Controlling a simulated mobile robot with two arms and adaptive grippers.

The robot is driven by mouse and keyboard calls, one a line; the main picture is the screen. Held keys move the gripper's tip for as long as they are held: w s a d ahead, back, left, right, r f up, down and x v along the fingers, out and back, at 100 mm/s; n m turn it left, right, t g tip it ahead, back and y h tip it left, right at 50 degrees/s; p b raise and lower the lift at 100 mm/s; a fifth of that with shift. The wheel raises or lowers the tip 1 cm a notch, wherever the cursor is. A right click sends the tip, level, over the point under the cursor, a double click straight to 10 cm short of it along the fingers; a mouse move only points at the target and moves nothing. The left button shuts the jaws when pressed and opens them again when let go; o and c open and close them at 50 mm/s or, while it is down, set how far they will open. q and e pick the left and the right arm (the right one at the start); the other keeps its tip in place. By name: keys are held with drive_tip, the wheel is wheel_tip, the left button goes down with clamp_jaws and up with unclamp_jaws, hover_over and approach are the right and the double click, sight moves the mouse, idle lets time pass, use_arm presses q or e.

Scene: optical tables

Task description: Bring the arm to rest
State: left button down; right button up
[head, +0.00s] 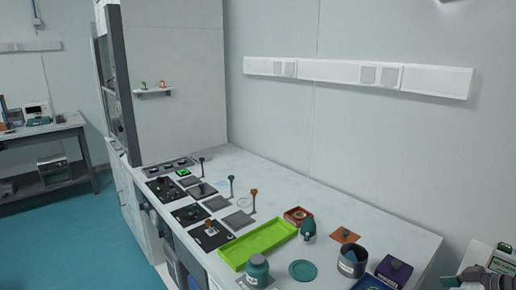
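My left arm and gripper do not show in the head view. At the bottom right corner, dark grey parts (474,274) are cut off by the frame edge beside a white labelled object (503,263). They may belong to my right gripper, but no pair of fingertips can be made out. I cannot tell whether anything is held there.
The white bench (285,190) carries a green tray (258,243), a teal jar (257,268), a dark cup (352,262), a teal disc (302,269), a purple box (394,270) and several small dark plates. A side table (50,135) stands at the left. Blue floor is clear.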

wheel_tip(320, 180, down, 23)
drive_tip(key=s+m+g+h, duration=0.2)
drive_tip(key=s+m, duration=0.1)
drive_tip(key=m, duration=0.1)
drive_tip(key=s+a+f+m+g+h, duration=0.15)
drive_tip(key=s+f, duration=0.25)
drive_tip(key=f, duration=0.4)
drive_tip(key=s+a+f+g, duration=0.1)
drive_tip(key=s+a+f, duration=0.1)
drive_tip(key=s+f, duration=0.45)
drive_tip(key=s+a+f+g, duration=0.1)
drive_tip(key=s+a+f, duration=0.4)
drive_tip(key=s, duration=0.5)
drive_tip(key=s+a+f+n, duration=0.1)
drive_tip(key=s+a+f, duration=0.4)
drive_tip(key=s+f, duration=0.3)
drive_tip(key=s+a+f+n+g, duration=0.1)
drive_tip(key=s+a+f, duration=0.4)
drive_tip(key=s, duration=0.8)
wheel_tip(320, 180, down, 2)
drive_tip(key=shift+s+a+f+g+h, duration=0.15)
drive_tip(key=shift+s+g+h, duration=0.1)
drive_tip(key=shift+g+h, duration=0.15)
